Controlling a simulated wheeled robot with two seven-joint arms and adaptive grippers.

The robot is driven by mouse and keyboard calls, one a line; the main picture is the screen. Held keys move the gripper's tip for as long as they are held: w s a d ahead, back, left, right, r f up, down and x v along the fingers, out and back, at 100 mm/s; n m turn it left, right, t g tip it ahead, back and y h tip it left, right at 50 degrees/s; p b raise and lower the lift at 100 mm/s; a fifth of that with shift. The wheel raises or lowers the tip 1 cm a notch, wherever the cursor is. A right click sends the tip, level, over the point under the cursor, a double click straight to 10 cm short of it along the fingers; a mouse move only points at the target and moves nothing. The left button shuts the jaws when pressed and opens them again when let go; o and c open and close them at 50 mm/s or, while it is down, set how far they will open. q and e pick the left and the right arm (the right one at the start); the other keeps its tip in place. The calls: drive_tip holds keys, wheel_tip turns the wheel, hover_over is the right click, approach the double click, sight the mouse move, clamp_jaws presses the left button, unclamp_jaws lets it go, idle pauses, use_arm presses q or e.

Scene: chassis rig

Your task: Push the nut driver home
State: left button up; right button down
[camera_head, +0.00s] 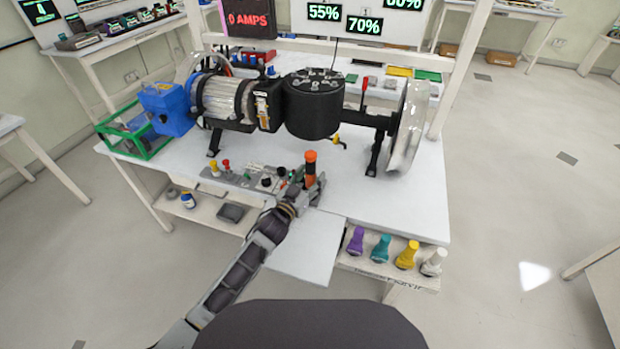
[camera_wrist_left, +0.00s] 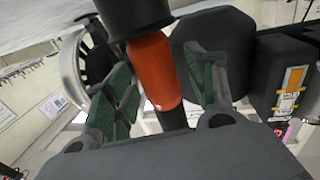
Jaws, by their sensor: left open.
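The nut driver (camera_head: 311,167) has an orange handle and stands roughly upright at the front of the workbench, beside the grey control panel. My left gripper (camera_head: 304,188) is at it, coming in from the front. In the left wrist view, the orange handle (camera_wrist_left: 154,72) lies between the two green-padded fingers of my left gripper (camera_wrist_left: 165,80). The fingers are open, with a visible gap to the handle on the right side. The driver's lower end is hidden in the head view. My right gripper does not show.
A motor assembly with a black drum (camera_head: 314,108) and a clear disc (camera_head: 407,128) stands behind on the white workbench (camera_head: 400,205). Knobs line the panel (camera_head: 238,176). Purple, teal, yellow and white drivers (camera_head: 406,255) sit on a shelf at the front right. The bench's right front is clear.

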use_arm(q)
drive_tip(key=shift+s, duration=0.1)
drive_tip(key=v, duration=1.1)
drive_tip(key=shift+s+a, duration=0.2)
drive_tip(key=shift+s, duration=0.15)
drive_tip(key=shift+f, duration=0.1)
idle(0.8)
